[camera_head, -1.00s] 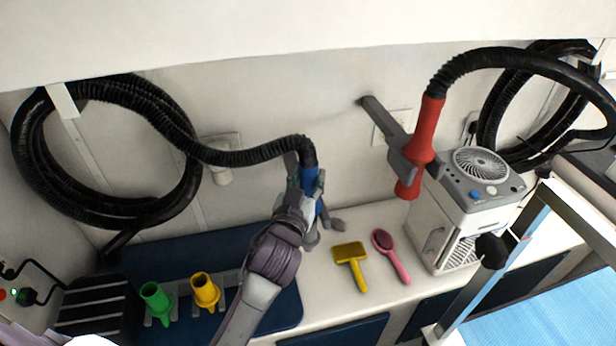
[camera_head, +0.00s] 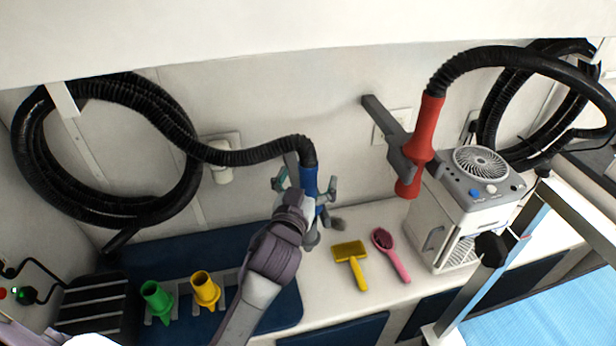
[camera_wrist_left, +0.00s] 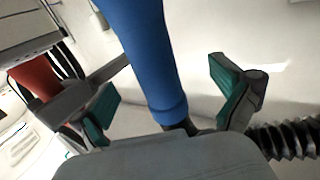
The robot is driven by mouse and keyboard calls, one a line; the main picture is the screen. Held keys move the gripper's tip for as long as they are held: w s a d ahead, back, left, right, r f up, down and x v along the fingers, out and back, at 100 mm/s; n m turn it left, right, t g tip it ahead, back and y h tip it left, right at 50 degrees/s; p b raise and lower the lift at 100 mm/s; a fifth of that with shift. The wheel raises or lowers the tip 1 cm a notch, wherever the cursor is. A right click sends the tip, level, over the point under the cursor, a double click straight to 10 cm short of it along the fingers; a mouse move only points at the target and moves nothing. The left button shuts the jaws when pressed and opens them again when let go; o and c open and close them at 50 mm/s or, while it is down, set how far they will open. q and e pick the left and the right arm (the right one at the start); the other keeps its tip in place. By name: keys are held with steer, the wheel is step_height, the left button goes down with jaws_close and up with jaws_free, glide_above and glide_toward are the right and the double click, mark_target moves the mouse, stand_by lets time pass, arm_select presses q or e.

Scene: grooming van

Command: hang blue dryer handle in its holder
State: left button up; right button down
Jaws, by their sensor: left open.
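The blue dryer handle (camera_head: 309,183) hangs nearly upright from the end of a black ribbed hose (camera_head: 250,156). A grey bracket (camera_head: 291,162), seemingly its holder, shows just behind and left of the handle's top; most of it is hidden, so the exact seating is unclear. My left gripper (camera_head: 306,186) is open around the handle, one finger on each side. In the left wrist view the blue handle (camera_wrist_left: 145,60) passes between the spread green-padded fingers, with visible gaps on both sides. My right gripper is not in view.
A red dryer handle (camera_head: 425,135) hangs in a grey wall holder (camera_head: 390,128) to the right.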

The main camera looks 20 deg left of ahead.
arm_select(q)
steer(key=shift+s, duration=0.1)
stand_by(0.3)
steer(key=shift+s+d, duration=0.2)
steer(key=shift+s, duration=2.3)
steer(key=shift+s+d+r, duration=0.1)
steer(key=shift+s, duration=1.1)
steer(key=shift+s+d, duration=0.1)
steer(key=shift+s, duration=1.1)
